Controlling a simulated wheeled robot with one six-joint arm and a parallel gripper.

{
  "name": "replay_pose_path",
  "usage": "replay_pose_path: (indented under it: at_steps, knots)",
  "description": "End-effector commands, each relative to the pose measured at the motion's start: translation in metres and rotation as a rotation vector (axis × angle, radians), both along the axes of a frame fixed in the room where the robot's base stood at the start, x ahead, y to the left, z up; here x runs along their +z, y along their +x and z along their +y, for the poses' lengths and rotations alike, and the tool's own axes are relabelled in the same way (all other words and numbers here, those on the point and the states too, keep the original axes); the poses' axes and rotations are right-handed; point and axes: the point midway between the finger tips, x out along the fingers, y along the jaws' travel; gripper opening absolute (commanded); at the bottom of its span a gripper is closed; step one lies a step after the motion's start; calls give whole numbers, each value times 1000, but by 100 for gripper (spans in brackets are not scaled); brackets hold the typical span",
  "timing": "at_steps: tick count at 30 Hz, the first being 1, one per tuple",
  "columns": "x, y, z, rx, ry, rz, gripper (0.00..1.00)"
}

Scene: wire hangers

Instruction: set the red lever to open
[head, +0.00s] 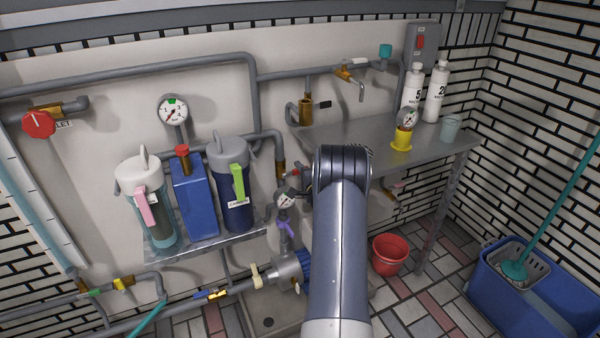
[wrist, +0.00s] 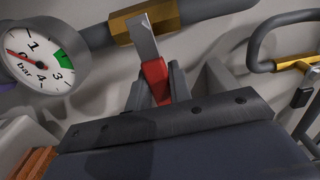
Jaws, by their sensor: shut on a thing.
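In the wrist view the red lever (wrist: 155,76) has a red grip on a flat bare metal arm, which comes from a brass valve body (wrist: 150,20) on a grey pipe. The lever stands roughly across the pipe in this picture. My gripper (wrist: 160,84) has its fingers on both sides of the red grip and is shut on it. In the head view my arm hides most of the gripper and lever, beside the brass valve on the wall pipe.
A round gauge (wrist: 38,52) is close to the left of my gripper in the wrist view. Filter canisters (head: 232,185) stand on a shelf to the left. A metal table (head: 365,140) with bottles is to the right. A red bucket (head: 389,254) stands on the floor.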

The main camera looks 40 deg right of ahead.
Motion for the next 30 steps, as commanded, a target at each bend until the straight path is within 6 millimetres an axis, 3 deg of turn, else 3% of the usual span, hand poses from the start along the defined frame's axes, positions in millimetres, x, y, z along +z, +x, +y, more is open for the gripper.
replay_pose_path:
  at_steps: [30]
  knots:
    - [34, 4, 16, 1, -750, 181, 0]
